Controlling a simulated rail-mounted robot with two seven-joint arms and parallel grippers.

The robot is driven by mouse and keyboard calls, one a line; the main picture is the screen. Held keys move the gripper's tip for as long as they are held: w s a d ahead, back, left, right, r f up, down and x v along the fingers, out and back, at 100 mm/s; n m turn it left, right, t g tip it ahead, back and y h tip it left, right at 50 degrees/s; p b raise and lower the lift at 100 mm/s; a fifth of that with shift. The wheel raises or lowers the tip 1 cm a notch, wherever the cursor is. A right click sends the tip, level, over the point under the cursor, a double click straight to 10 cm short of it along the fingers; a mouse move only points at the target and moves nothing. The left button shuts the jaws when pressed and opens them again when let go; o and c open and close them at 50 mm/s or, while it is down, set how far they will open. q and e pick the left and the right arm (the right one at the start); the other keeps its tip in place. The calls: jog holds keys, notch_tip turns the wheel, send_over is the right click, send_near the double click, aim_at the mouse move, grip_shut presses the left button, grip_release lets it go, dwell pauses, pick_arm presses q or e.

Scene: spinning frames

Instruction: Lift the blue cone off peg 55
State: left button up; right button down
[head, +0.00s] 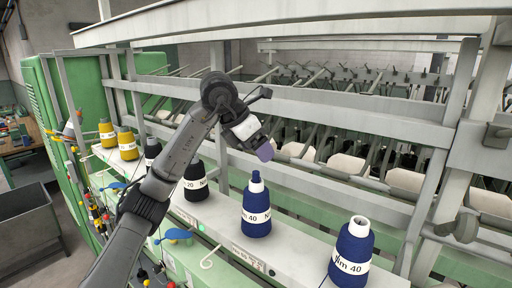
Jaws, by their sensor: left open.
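Two dark blue cones with white "40" bands stand upright on the pale machine ledge. One blue cone (257,222) is right of the middle and has a narrow blue top. The other blue cone (350,262) is at the lower right, with a white tube end on top. No peg number is legible, so I cannot tell which one is on peg 55. My left gripper (264,150) is open, above and behind the nearer-to-middle blue cone and apart from it; a purple-blue patch shows at its tip. My right gripper is not in view.
Black cones (196,184) and yellow cones (128,148) stand farther left along the ledge (220,222). Grey machine rails (330,113) run behind my gripper. A white hook (208,256) and coloured fittings line the front. A grey bin (30,235) stands on the floor at left.

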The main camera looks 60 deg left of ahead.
pick_arm(q)
jog(key=shift+o, duration=0.2)
jog(key=shift+s+r, duration=0.3)
jog(key=shift+r, duration=0.15)
jog(key=p+v, duration=0.5)
jog(key=v, duration=0.6)
jog(key=shift+r+p, duration=0.2)
jog(key=shift+p, duration=0.1)
jog(key=shift+s+r+p, duration=0.4)
jog(key=shift+s+r, duration=0.05)
jog(key=shift+r, duration=0.1)
jog(key=shift+c, duration=0.6)
